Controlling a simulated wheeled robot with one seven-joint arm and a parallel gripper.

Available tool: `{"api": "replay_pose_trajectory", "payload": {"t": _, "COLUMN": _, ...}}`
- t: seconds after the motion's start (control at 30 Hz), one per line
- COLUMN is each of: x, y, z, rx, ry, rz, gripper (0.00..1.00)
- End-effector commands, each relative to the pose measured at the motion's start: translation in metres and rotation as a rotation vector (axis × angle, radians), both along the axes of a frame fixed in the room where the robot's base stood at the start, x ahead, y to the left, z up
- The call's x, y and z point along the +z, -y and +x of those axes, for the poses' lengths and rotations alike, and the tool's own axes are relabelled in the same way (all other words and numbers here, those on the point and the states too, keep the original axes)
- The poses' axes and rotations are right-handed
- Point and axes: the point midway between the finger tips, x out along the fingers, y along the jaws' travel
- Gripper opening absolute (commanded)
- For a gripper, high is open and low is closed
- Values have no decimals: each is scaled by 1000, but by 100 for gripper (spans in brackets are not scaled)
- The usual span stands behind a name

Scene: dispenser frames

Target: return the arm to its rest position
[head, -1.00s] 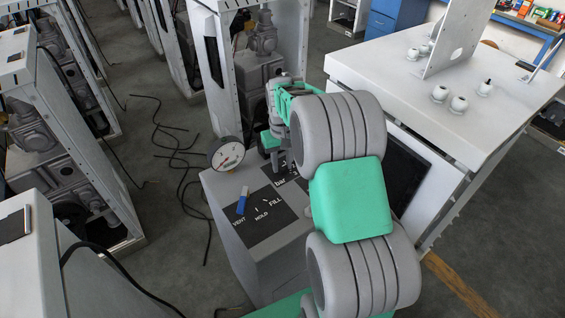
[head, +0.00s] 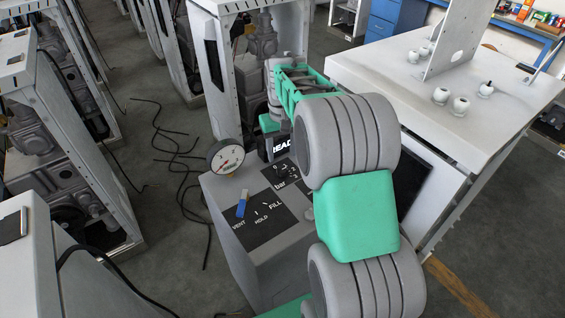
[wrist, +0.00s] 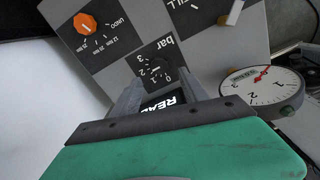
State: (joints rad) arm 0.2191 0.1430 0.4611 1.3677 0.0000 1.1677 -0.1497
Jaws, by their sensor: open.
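My arm (head: 352,215), grey with green parts, reaches from the bottom right over a grey control box (head: 268,270). In the wrist view my gripper (wrist: 160,88) is open, with nothing seen between its fingers. It is over the box's panel, near a dark display (wrist: 168,104) partly hidden by the hand and a "bar" knob (wrist: 154,70). In the head view the fingers are hard to make out behind the wrist. The knob shows in the head view too (head: 283,171).
A round gauge (head: 226,156) stands on the box's edge, near a blue lever (head: 242,203) on a VENT/HOLD/FILL panel. An orange knob (wrist: 88,24) shows in the wrist view. A white table (head: 420,90) with small white knobs is at right. Black cables (head: 178,165) lie on the floor at left.

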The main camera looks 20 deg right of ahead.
Motion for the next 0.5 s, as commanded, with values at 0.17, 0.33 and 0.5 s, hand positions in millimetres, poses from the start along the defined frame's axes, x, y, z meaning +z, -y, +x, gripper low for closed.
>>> {"api": "replay_pose_trajectory", "payload": {"t": 0.17, "x": 14, "y": 0, "z": 0, "rx": 0, "ry": -1, "rz": 0, "gripper": 52}}
{"api": "replay_pose_trajectory", "payload": {"t": 0.33, "x": 14, "y": 0, "z": 0, "rx": 0, "ry": -1, "rz": 0, "gripper": 52}}
{"api": "replay_pose_trajectory", "payload": {"t": 0.5, "x": 15, "y": -1, "z": -1, "rx": 1, "ry": 0, "rz": 0, "gripper": 52}}
